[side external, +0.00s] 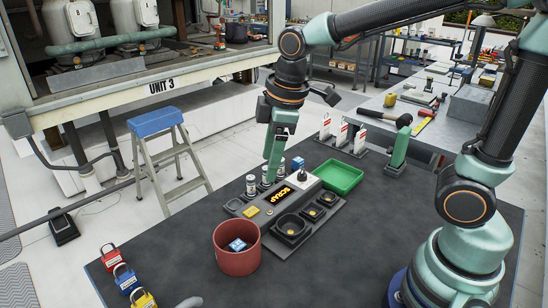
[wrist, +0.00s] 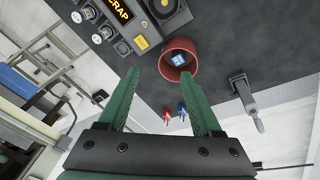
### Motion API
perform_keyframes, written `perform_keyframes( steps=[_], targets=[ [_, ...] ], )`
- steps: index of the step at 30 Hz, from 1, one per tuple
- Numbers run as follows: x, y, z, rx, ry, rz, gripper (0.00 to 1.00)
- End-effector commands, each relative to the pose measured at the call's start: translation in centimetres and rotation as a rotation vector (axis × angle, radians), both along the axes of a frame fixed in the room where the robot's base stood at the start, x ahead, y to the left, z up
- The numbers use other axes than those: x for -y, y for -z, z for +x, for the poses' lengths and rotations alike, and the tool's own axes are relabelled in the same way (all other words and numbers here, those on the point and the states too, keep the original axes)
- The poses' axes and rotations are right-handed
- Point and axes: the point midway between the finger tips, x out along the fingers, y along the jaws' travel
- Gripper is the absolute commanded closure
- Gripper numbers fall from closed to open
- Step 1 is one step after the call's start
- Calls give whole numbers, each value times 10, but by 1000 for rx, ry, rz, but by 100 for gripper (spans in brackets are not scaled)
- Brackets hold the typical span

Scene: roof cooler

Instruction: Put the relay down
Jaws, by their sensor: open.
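A small blue block with a white label, which looks like a relay (side external: 238,244), lies inside the round red bin (side external: 236,262). It also shows in the wrist view (wrist: 179,60), in the bin (wrist: 181,74) beyond my fingertips. A second small blue block (side external: 297,163) stands by the green tray; I cannot tell which one the task means. My gripper (side external: 268,180) points down by the metal cylinders at the back of the grey panel. In the wrist view my gripper (wrist: 161,76) has its green fingers wide apart with nothing between them.
The dark panel with a SCRAP sign (side external: 292,198) and round wells stands mid-table, with a green tray (side external: 338,177) behind it. Red, blue and yellow padlocks (side external: 127,278) lie at the table's left edge.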

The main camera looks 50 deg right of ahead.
Motion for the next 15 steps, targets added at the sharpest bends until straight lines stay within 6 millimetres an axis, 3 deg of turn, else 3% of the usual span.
perform_keyframes(
  steps=[6, 15],
  targets=[
    [44, -24, -33, 135, 452, 124, 34],
    [71, -30, -58, 235, 805, 251, 34]
  ],
)
